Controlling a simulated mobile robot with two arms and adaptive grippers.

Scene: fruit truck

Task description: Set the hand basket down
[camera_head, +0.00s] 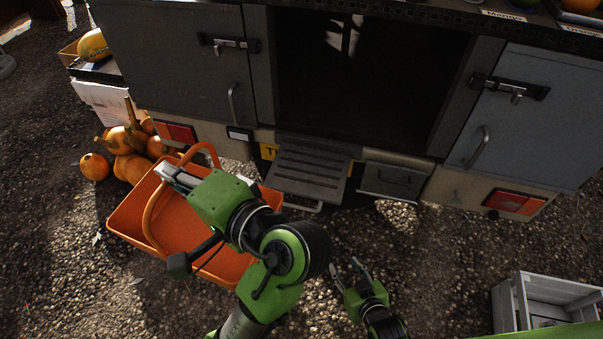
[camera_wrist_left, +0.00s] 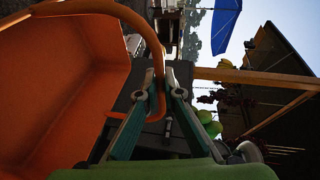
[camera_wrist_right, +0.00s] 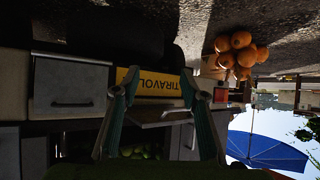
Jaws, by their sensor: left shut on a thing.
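The orange hand basket (camera_head: 126,219) is at the left in the head view, beside the truck's rear and above or on the gravel; I cannot tell whether it touches the ground. It looks empty. My left gripper (camera_head: 170,175) is shut on the basket's arched handle. In the left wrist view the basket (camera_wrist_left: 60,85) fills the left side, and the fingers of my left gripper (camera_wrist_left: 162,88) close around the handle. My right gripper (camera_head: 346,270) is open and empty over the gravel, right of the basket. Its parted fingers show in the right wrist view (camera_wrist_right: 158,88).
Several pumpkins (camera_head: 128,160) lie behind the basket near the truck. A fold-down step (camera_head: 310,168) juts from the truck's open middle bay. A pale wooden crate (camera_head: 545,292) stands at the lower right. Bare gravel lies between the step and the crate.

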